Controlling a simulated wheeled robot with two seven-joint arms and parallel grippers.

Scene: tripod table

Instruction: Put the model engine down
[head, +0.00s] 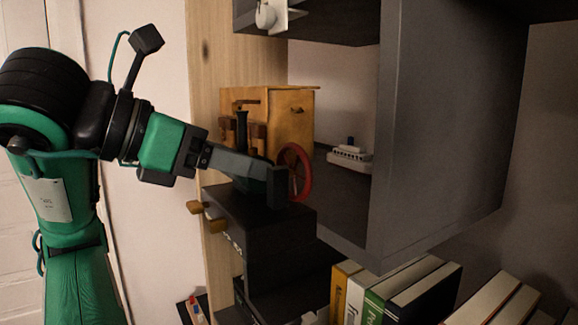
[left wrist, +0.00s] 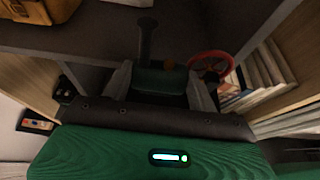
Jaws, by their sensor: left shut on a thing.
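The model engine has a dark green body, a black chimney (head: 241,130) and a red flywheel (head: 297,172). My left gripper (head: 268,182) reaches in from the left and is shut on the engine, hiding much of its body in the head view. In the left wrist view the engine (left wrist: 158,82) sits upright between the two fingers (left wrist: 160,90), with its red wheel to the right. The engine is at the top of a black surface (head: 270,215); I cannot tell whether it touches it. My right gripper is not in view.
A yellow-brown wooden box (head: 290,115) stands behind the engine. A small white model ship (head: 349,158) is on the grey shelf to the right. A grey upright panel (head: 425,120) stands right of it. Several books (head: 395,285) stand below. Bare shelf shows between engine and ship.

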